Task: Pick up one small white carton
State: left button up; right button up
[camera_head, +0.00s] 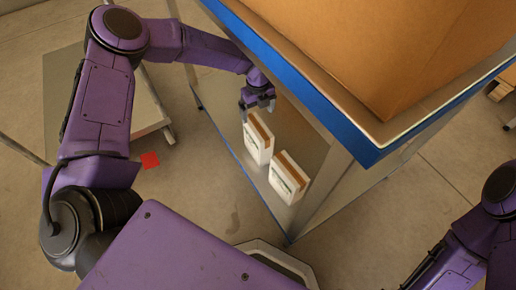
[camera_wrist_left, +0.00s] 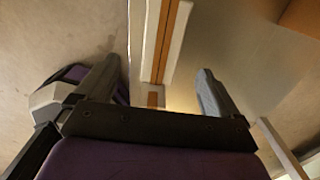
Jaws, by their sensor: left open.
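Two small white cartons with brown edges stand upright side by side on the lower shelf. The farther carton (camera_head: 257,143) is beneath my left gripper (camera_head: 258,103), and the nearer carton (camera_head: 285,183) stands to its lower right. My left gripper is open and empty, pointing down just above the farther carton. In the left wrist view a carton (camera_wrist_left: 172,35) shows between the spread fingers of the gripper (camera_wrist_left: 155,95), with a second brown edge below it. My right arm shows at the lower right, but its gripper is outside the picture.
A blue-edged upper shelf (camera_head: 300,85) with a large brown box (camera_head: 400,45) overhangs the lower shelf (camera_head: 225,95) on the right. A metal post stands close beside the nearer carton. A low grey platform (camera_head: 85,85) and a red square (camera_head: 150,160) are at the left.

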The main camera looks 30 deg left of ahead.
aim_at(258, 126)
pick_arm(q)
jog(key=shift+w+f, duration=0.1)
jog(key=shift+f, duration=0.35)
notch_tip(258, 126, down, 9)
jog(key=b, duration=0.2)
jog(key=shift+w+f+b, duration=0.1)
jog(key=shift+f+b, duration=0.1)
jog(key=shift+b, duration=0.15)
jog(key=shift+r, duration=0.15)
grip_shut()
